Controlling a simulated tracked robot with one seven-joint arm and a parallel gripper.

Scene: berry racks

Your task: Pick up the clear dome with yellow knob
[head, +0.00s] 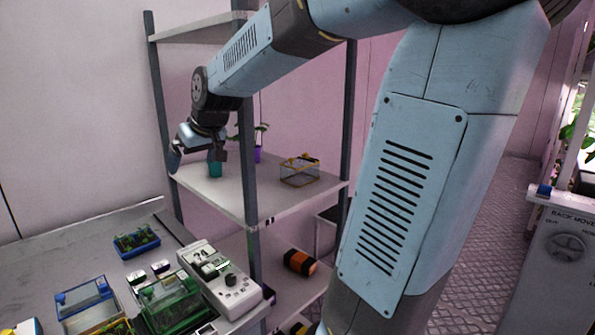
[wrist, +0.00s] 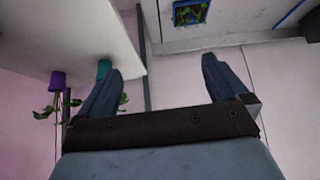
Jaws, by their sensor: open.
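I cannot make out a clear dome with a yellow knob for certain in either view. A clear box with yellow edges (head: 300,172) stands on the middle shelf in the head view; its shape reads as a box, not a dome. My gripper (head: 198,155) is left of that box, by the shelf's left end, near a teal pot. In the wrist view my gripper (wrist: 162,66) has its two fingers wide apart with nothing between them.
The teal pot (head: 215,169) and a purple pot (head: 257,155) with a plant stand on the shelf (head: 238,198). Grey posts rise at its corners. The bench (head: 60,240) holds a blue tray (head: 137,241), a white device (head: 222,283) and a green clear box (head: 175,305).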

